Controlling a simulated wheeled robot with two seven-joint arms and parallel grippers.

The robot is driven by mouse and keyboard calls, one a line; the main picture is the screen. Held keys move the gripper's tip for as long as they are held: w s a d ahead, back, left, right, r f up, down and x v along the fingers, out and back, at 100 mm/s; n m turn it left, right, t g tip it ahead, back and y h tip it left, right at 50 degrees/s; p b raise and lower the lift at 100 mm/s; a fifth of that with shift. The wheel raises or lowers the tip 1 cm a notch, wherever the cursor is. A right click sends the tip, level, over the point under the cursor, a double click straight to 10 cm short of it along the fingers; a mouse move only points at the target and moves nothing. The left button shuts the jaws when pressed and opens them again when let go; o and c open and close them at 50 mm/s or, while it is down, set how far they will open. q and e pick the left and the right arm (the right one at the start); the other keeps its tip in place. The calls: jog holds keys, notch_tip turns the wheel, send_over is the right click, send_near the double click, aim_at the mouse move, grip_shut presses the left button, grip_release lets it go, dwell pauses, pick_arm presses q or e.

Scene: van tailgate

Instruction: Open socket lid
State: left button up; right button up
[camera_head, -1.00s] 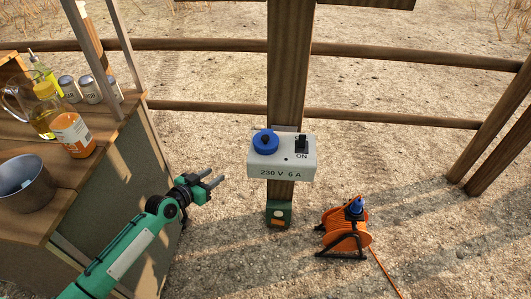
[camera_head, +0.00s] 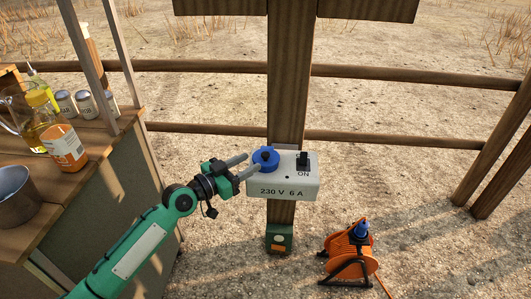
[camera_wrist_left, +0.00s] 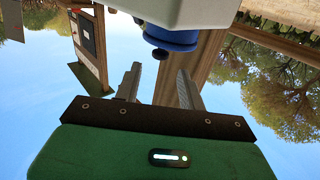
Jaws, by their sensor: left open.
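The blue round socket lid (camera_head: 265,157) sits on the top left of a white socket box (camera_head: 285,187) marked "230 V 6 A". The lid lies flat on the box and looks shut. In the wrist view the lid (camera_wrist_left: 170,38) shows with a small dark knob below the box's edge. My left gripper (camera_head: 243,167) is open and empty, its fingers pointing right at the lid's left side. In the wrist view its two fingers (camera_wrist_left: 156,88) stand apart below the lid. Whether a fingertip touches the lid cannot be told. My right gripper is not in view.
The box is fixed to a wooden post (camera_head: 289,85), beside a black ON switch (camera_head: 303,161). A green box (camera_head: 279,237) is lower on the post. An orange cable reel (camera_head: 345,255) stands on the ground at right. A wooden counter (camera_head: 88,182) with bottles is at left.

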aim_at(262, 155)
pick_arm(q)
jog(key=x, duration=0.7)
jog(key=shift+w+d, duration=0.1)
grip_shut()
